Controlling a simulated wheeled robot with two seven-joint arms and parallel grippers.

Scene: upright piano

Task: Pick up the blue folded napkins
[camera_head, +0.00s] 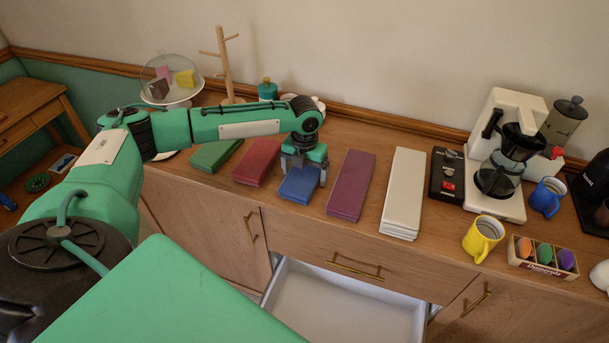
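The blue folded napkins (299,186) lie in a flat stack on the wooden sideboard, between the red and the purple stacks. My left gripper (303,177) points down over them, with one finger at each side of the stack's far part. Its fingers are apart. The gripper hides the far end of the blue napkins, and I cannot tell whether the fingers touch them. My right gripper is not in view.
Green (215,154), red (257,161), purple (351,185) and white napkins (403,192) lie in a row. A coffee maker (500,160), black box and mugs stand at right. A drawer (345,305) hangs open below. A wooden mug tree (226,65) stands behind my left arm.

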